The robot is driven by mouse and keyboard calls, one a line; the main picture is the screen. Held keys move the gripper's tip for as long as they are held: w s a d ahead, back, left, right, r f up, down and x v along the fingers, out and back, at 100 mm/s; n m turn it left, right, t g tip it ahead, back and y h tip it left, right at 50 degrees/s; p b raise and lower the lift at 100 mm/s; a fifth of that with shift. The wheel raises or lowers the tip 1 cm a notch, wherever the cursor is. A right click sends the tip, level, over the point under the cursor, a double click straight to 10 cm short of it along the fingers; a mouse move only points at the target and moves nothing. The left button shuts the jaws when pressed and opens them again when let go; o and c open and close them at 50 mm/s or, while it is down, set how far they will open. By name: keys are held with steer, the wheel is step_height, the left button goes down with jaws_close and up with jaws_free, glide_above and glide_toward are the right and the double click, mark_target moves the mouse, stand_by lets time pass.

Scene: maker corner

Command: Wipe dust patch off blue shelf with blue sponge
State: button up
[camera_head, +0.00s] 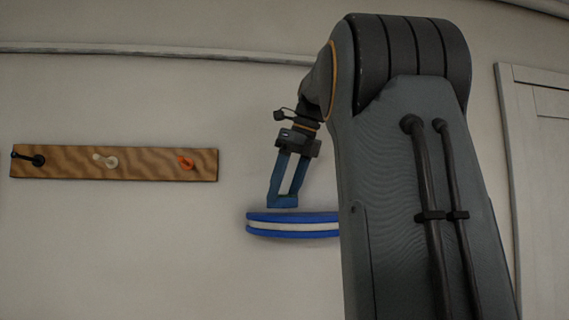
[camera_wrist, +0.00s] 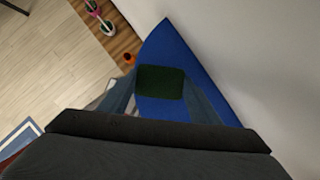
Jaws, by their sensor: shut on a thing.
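The blue shelf (camera_head: 295,217) is a curved wall shelf with a pale band between blue edges; my arm hides its right end in the head view. In the wrist view its blue top (camera_wrist: 165,45) narrows to a point. My gripper (camera_head: 283,199) hangs down over the shelf's left part, shut on the sponge. The sponge's dark green face (camera_wrist: 160,82) shows between the fingers in the wrist view. Its underside is at or just above the shelf top; I cannot tell whether they touch. I see no dust patch; the sponge, fingers and wrist cover part of the top.
A wooden peg board (camera_head: 140,163) with a black, a pale and an orange peg (camera_head: 185,161) is on the wall left of the shelf. A white door (camera_head: 540,150) is at the right, behind my arm. The wall (camera_head: 110,250) below the board is bare.

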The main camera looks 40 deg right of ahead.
steer(key=shift+s+r, duration=0.1)
steer(key=shift+r, duration=0.55)
steer(key=shift+a+r, duration=0.15)
steer(key=shift+r, duration=2.45)
